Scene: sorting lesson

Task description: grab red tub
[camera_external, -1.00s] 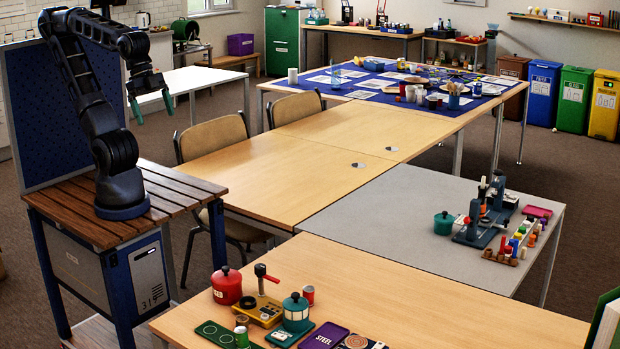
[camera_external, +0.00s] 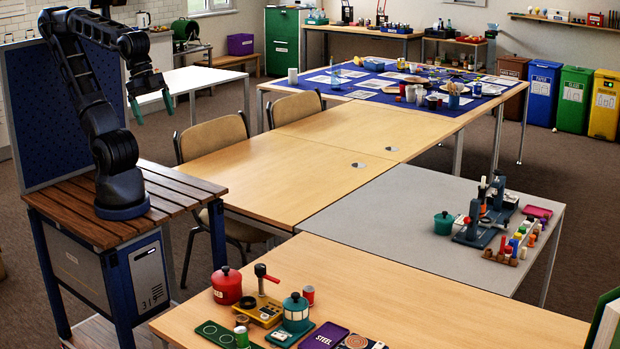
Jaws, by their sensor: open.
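A red tub (camera_external: 227,287) with a lidded top and a dark knob stands upright on the near wooden table (camera_external: 420,312), close to its left corner. My gripper (camera_external: 153,107) is open and empty, with its teal fingers pointing down. It hangs in the air at the upper left, over the wooden-topped cabinet side and well away from the red tub. Nothing covers the red tub except a little at its right edge, where a yellow device stands close by.
A yellow device with a lever (camera_external: 262,310), a teal pot (camera_external: 296,312), a red can (camera_external: 308,295) and a purple STEEL plate (camera_external: 323,336) crowd the tub's right. The table's middle is clear. A chair (camera_external: 212,140) stands behind.

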